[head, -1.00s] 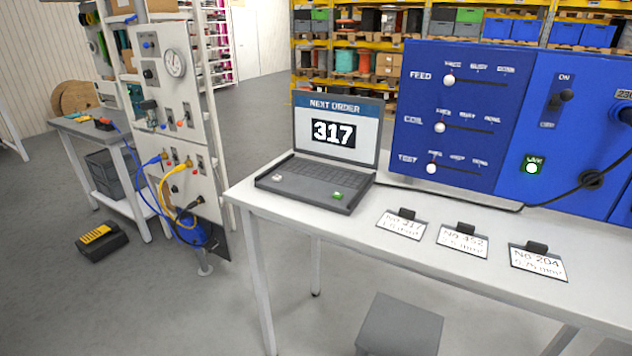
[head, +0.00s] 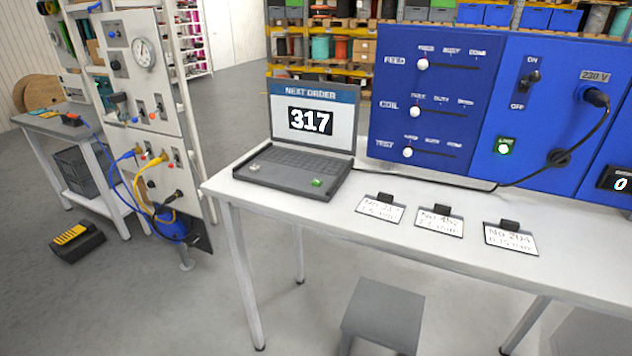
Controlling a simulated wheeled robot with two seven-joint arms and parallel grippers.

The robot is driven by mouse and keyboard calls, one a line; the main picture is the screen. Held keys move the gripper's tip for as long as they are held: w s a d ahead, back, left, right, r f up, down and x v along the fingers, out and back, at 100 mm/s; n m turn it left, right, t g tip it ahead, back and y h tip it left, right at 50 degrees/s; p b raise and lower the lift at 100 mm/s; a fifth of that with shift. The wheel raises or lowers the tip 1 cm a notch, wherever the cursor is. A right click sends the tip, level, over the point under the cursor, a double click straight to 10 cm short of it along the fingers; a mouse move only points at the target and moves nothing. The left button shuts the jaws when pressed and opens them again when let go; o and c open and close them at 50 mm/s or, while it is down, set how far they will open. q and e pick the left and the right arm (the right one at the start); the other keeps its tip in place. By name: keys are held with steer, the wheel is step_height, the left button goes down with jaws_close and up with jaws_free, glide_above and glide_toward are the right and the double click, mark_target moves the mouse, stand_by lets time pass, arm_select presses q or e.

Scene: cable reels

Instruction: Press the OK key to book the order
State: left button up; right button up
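The laptop (head: 300,140) stands open near the left end of the white table (head: 300,222). Its screen reads NEXT ORDER 317. A green key (head: 316,183) sits at the front right of its keyboard deck; its lettering is too small to read. A pale key (head: 254,167) sits at the front left of the deck. Neither of my grippers shows in the head view, and nothing covers the laptop.
Three label cards lie on the table: left (head: 380,209), middle (head: 439,221), right (head: 510,239). A blue panel (head: 385,140) with sliders stands behind them, and a black cable (head: 478,188) runs along its foot. A grey stool (head: 383,312) stands in front. Left is a white panel (head: 125,85).

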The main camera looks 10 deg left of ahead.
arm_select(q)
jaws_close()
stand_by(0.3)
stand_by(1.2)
